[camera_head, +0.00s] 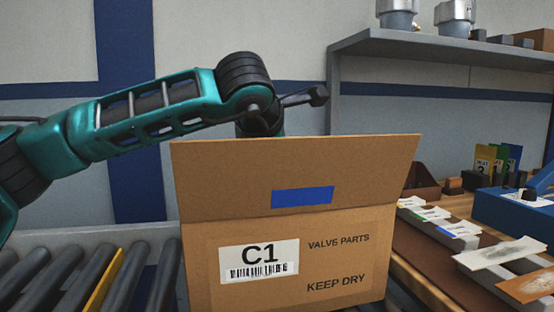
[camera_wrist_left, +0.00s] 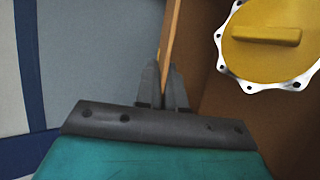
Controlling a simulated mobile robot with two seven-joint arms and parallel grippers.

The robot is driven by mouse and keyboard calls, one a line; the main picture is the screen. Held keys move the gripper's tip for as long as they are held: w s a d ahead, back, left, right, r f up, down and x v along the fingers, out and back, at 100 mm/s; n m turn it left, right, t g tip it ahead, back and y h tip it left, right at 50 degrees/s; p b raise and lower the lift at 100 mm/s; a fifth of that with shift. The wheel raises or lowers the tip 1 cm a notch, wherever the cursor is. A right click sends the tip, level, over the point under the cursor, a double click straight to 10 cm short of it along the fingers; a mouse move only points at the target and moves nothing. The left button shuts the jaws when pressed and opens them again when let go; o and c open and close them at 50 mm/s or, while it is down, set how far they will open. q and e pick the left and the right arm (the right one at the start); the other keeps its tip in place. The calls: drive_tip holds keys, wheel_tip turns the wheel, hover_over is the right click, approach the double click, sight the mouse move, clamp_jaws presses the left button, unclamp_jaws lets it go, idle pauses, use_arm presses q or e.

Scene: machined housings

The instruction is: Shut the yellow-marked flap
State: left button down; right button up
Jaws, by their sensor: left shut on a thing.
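A cardboard box (camera_head: 335,262) labelled C1 stands in front of me. Its near flap (camera_head: 375,170) is raised and bears a blue mark (camera_head: 302,196). In the left wrist view, my left gripper (camera_wrist_left: 168,84) is shut on a thin cardboard flap (camera_wrist_left: 171,42), seen edge-on and standing up. A sliver of yellow (camera_wrist_left: 158,56) shows on its left side, so it looks like the yellow-marked flap. In the head view my left arm reaches behind the near flap, which hides the gripper and the held flap. My right gripper is out of view.
A yellow, white-rimmed housing (camera_wrist_left: 265,38) lies inside the box, right of my gripper. A roller conveyor (camera_head: 85,275) runs at the left. A grey shelf (camera_head: 440,46) is behind at right. The right-hand bench holds cards, a brown bin (camera_head: 419,183) and a blue container (camera_head: 515,208).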

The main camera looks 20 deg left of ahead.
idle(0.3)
use_arm(q)
drive_tip(key=c, duration=1.3)
unclamp_jaws()
drive_tip(key=shift+s+r, duration=0.1)
drive_tip(key=p+v, duration=0.1)
drive_tip(key=v, duration=1.1)
drive_tip(key=shift+s+r, duration=0.2)
drive_tip(key=shift+s, duration=0.1)
